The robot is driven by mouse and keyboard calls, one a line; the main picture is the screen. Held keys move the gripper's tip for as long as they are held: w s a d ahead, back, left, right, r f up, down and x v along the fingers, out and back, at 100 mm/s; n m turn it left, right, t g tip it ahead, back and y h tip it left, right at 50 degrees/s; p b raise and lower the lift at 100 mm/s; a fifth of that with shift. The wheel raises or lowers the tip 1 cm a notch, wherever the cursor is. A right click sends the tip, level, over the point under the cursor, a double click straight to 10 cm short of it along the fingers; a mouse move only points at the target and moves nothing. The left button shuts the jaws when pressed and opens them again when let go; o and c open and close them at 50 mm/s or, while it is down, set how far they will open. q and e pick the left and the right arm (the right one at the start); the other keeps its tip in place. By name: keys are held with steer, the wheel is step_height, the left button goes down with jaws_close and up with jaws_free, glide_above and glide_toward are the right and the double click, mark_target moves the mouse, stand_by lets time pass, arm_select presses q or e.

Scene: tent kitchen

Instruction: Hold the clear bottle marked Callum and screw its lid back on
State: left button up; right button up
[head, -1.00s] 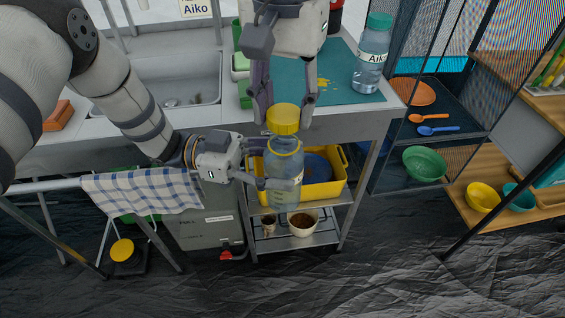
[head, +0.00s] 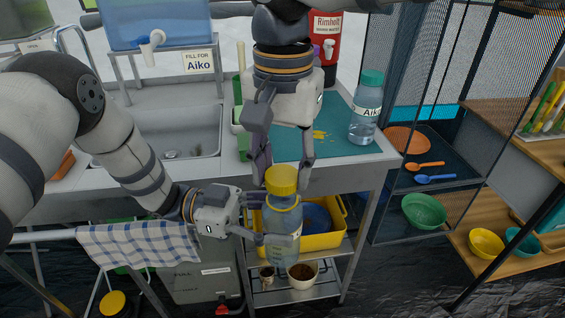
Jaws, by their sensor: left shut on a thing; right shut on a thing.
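The clear bottle (head: 281,220) stands upright in the air in front of the counter. A pale label shows at its right side, but I cannot read the name. My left gripper (head: 274,238) is shut on the bottle's body from the left. The yellow lid (head: 282,178) is at the top of the bottle, level and in line with it. My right gripper (head: 285,180) comes down from above, its fingers on either side of the lid, shut on it. I cannot tell whether the threads are engaged.
Another bottle (head: 366,108), marked Aiko with a teal lid, stands on the teal mat (head: 338,150). A yellow tub (head: 335,228) and a pale cup (head: 303,275) are on the shelves below. A mesh cabinet (head: 440,60) stands at the right.

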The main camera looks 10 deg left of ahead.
mark_target(282, 226)
steer(key=shift+f, duration=0.65)
steer(key=shift+f, duration=0.5)
